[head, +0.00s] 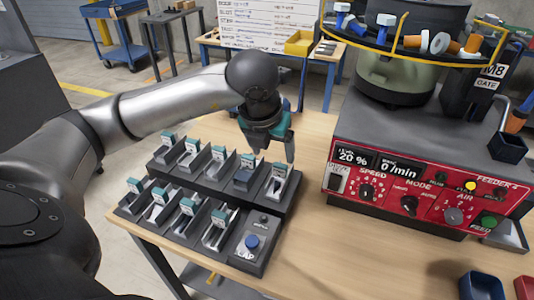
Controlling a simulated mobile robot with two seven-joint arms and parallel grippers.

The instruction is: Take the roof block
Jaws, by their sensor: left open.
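A black two-row rack (214,194) stands on the wooden table, with several narrow slots holding small pale cards or pieces with teal tops. My left gripper (272,152) is open, pointing down above the right part of the back row. Nothing shows between its fingers. My right gripper is not in view.
A blue button (252,242) sits at the rack's front right corner. A red feeder control box (430,180) with a bowl (403,75) above it stands on the right. Blue (483,287) and red bins are at the lower right. The table between rack and feeder is clear.

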